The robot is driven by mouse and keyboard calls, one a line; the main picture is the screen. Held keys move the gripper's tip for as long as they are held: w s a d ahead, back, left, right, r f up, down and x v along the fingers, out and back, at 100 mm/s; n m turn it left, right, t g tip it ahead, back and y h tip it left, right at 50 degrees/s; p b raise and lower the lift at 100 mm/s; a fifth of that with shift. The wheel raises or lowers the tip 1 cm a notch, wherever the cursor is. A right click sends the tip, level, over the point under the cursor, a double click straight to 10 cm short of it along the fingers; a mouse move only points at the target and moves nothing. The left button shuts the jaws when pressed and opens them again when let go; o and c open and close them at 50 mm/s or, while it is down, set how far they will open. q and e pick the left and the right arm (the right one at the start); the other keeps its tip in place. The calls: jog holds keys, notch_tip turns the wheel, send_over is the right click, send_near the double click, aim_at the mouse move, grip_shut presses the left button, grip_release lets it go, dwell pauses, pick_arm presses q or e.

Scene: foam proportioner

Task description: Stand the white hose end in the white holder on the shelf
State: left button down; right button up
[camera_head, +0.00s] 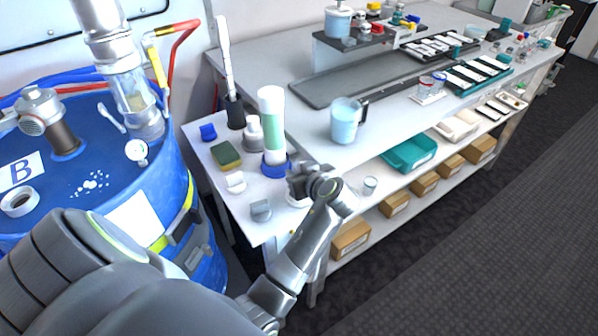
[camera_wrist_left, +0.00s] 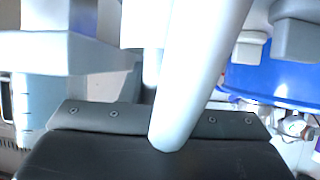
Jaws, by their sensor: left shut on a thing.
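My left gripper (camera_head: 312,186) is over the front edge of the small side shelf (camera_head: 225,205), to the right of the blue-based cylinder. In the left wrist view, it is shut on a white tube (camera_wrist_left: 200,70), which looks like the white hose end and runs up between the dark jaws (camera_wrist_left: 165,125). In the head view the gripper hides most of this tube. A small white holder-like clip (camera_head: 235,182) stands on the shelf to the left of the gripper, apart from it; it seems to show in the left wrist view too (camera_wrist_left: 250,45). My right gripper is not in view.
A grey clip (camera_head: 260,210), a green sponge (camera_head: 226,155), a blue cap (camera_head: 208,132) and a tall white-and-green cylinder (camera_head: 271,120) crowd the shelf. A blue drum (camera_head: 175,185) stands left. A pitcher (camera_head: 344,122) stands on the bench at right.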

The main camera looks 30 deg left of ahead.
pick_arm(q)
jog(key=shift+f, duration=0.3)
jog(key=c, duration=1.4)
grip_release()
jog(key=shift+o, duration=0.2)
jog(key=shift+s+d, duration=0.1)
